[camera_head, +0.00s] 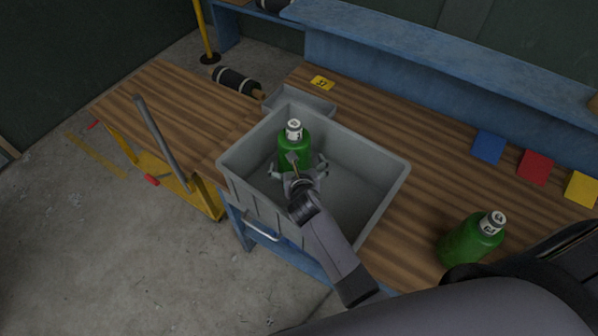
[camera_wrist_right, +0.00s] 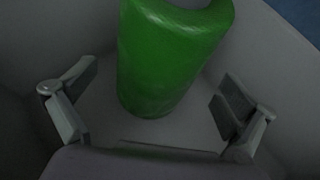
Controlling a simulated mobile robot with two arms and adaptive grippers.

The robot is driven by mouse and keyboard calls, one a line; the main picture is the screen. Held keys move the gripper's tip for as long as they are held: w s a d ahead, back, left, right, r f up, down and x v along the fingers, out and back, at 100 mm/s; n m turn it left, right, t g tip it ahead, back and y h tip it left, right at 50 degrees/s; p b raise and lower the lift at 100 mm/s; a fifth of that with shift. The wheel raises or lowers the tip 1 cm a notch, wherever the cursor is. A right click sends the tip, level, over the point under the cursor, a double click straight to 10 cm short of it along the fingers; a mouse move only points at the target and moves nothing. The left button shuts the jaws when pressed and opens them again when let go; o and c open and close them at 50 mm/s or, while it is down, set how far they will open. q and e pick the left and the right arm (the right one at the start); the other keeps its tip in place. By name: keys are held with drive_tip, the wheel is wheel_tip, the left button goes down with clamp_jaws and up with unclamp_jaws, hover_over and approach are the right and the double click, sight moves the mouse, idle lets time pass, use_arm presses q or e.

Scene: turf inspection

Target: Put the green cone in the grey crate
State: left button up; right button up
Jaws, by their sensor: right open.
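A green bottle-like object with a white labelled top (camera_head: 293,147) stands upright inside the grey crate (camera_head: 385,205), toward its back left; I see no plain cone shape. In the right wrist view the green object (camera_wrist_right: 165,60) stands on the crate floor, tilted in the picture, just beyond my fingers. My right gripper (camera_head: 298,172) is inside the crate, its fingers spread wide in front of the green object. The fingers (camera_wrist_right: 155,110) show apart in the wrist view with nothing clamped between them. My left gripper is not in view.
A second green bottle-like object (camera_head: 470,240) stands on the wooden bench (camera_head: 420,140) at right. Blue (camera_head: 488,147), red (camera_head: 535,167) and yellow (camera_head: 581,188) squares lie along the back. A smaller grey bin (camera_head: 318,103) sits behind the crate. A yellow cart (camera_head: 160,180) stands left.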

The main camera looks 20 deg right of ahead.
drive_tip(key=v, duration=0.7)
idle(0.4)
